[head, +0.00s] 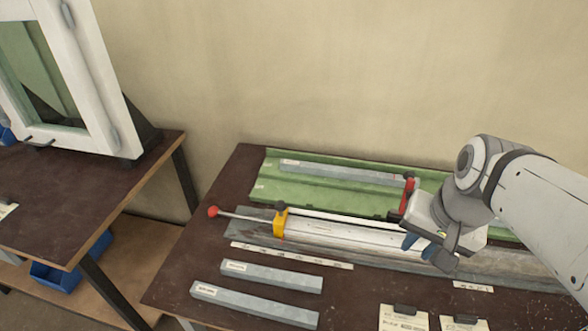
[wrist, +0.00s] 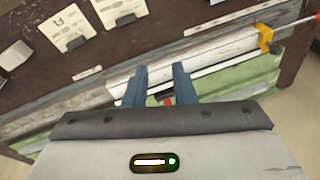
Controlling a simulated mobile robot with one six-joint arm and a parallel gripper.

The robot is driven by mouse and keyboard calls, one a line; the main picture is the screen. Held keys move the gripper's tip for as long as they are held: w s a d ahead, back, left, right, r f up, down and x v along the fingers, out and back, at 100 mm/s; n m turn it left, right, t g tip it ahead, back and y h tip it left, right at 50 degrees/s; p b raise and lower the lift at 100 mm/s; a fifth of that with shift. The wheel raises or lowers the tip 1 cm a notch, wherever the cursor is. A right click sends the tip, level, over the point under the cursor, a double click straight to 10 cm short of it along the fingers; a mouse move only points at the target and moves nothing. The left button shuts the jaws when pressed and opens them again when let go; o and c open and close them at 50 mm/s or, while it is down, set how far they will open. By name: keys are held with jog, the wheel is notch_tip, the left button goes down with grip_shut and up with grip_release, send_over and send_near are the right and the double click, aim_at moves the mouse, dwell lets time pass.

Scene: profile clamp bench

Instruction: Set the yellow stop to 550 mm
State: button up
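The yellow stop (head: 280,222) sits on the rail near the left end of the clamp bench, with a rod ending in a red knob to its left. It also shows at the upper right of the wrist view (wrist: 264,38). A white profile (head: 345,236) lies along the rail, to the right of the stop. My gripper (head: 428,247) is over the right part of this profile, well to the right of the yellow stop. In the wrist view its two blue fingers (wrist: 160,82) are apart with nothing seen between them. A red clamp handle (head: 407,197) stands beside my gripper. Scale readings are too small to read.
Grey bars (head: 271,275) lie on the near left of the dark table (head: 190,268). A green tray (head: 335,195) with another bar lies behind the rail. Paper cards with black clips (head: 403,318) lie at the front. A second table (head: 75,215) with a window frame stands left.

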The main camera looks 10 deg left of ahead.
jog(key=o, duration=0.5)
jog(key=w+a+f+m+g+y+b, duration=0.3)
jog(key=w+a+f+m+y+b, duration=0.2)
jog(key=w+a+f+m+b, duration=0.3)
jog(key=w+a+b, duration=0.1)
jog(key=a+b, duration=0.1)
jog(key=shift+a+b, duration=0.25)
jog(key=shift+b, duration=0.1)
jog(key=m+g+y+b, duration=0.4)
jog(key=m+y+b, duration=0.3)
jog(key=b, duration=0.5)
send_near(280, 204)
jog(key=shift+s+a+f+m+h, duration=0.2)
jog(key=shift+a+f+m+h, duration=0.2)
jog(key=shift+a+f+m, duration=0.45)
jog(key=shift+w+a, duration=0.15)
jog(key=shift+w, duration=0.1)
jog(key=shift+s+a+f+y, duration=0.15)
jog(key=shift+a+y, duration=0.15)
jog(key=shift+a, duration=0.3)
jog(key=b+x, duration=0.2)
jog(key=x, duration=0.4)
jog(key=shift+s+a, duration=0.1)
jog(key=shift+a, duration=0.15)
jog(key=shift+c, duration=0.3)
jog(key=shift+f, duration=0.1)
grip_shut()
